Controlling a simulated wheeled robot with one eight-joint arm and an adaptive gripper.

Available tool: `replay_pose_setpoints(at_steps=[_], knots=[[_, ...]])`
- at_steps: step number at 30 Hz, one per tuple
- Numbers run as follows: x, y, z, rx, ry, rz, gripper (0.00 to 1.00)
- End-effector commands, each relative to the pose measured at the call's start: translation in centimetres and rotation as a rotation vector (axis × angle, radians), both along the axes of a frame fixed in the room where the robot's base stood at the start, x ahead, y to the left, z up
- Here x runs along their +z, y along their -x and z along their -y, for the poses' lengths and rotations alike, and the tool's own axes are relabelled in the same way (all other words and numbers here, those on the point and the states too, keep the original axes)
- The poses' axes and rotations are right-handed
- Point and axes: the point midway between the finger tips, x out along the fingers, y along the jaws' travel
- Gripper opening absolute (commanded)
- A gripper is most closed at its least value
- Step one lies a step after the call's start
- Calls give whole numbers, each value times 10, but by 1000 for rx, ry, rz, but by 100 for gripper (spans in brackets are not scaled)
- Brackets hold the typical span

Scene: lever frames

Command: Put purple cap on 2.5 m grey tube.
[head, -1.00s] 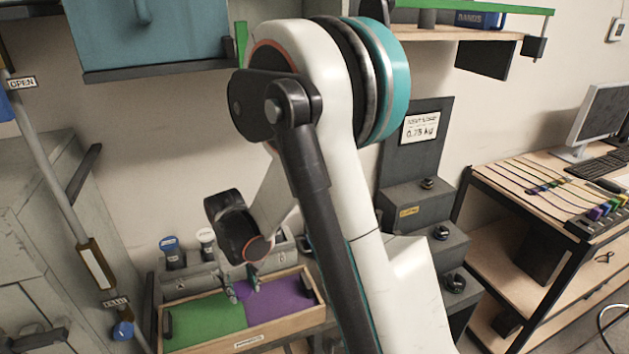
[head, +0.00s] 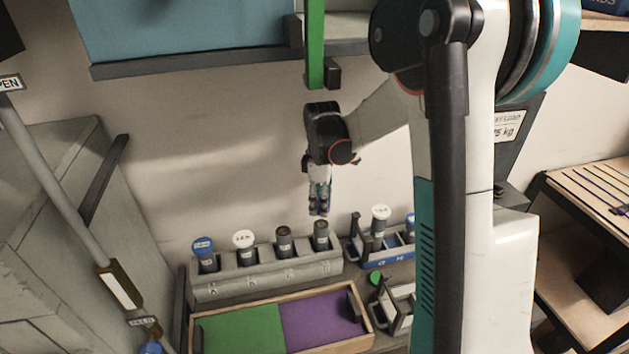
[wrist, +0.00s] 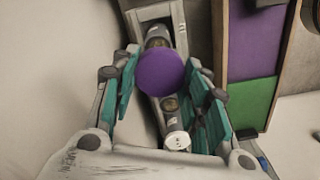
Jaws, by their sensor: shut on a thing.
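A round purple cap (wrist: 160,73) is between the teal fingers of my gripper (wrist: 162,88), which is shut on it. In the head view my gripper (head: 319,210) points down in the air above the right end of the grey rack (head: 265,283). The rack holds a blue-capped tube (head: 204,255), a white-capped tube (head: 245,250) and two uncapped dark grey tubes, one inner (head: 285,245) and one at the right end (head: 321,236). The gripper is above the right-end tube, apart from it. In the wrist view the cap partly hides the tubes. I cannot read which tube is 2.5 m.
A wooden tray (head: 285,351) with a green half and a purple half lies in front of the rack. A blue rack (head: 385,257) with capped tubes stands to the right, near a small green cap (head: 376,277). A green bar (head: 315,45) hangs from the shelf behind my gripper.

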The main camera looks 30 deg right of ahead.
Motion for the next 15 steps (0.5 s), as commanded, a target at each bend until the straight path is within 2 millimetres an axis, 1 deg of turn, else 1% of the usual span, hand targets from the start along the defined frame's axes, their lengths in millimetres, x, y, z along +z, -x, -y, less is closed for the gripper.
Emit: replay_pose_setpoints(at_steps=[1, 5, 11, 15], knots=[[4, 2, 2, 18, 0, 0, 29], [4, 3, 5, 44, 0, 0, 29], [-4, 3, 5, 46, 0, 0, 29], [-15, 3, 4, 46, 0, 0, 29]])
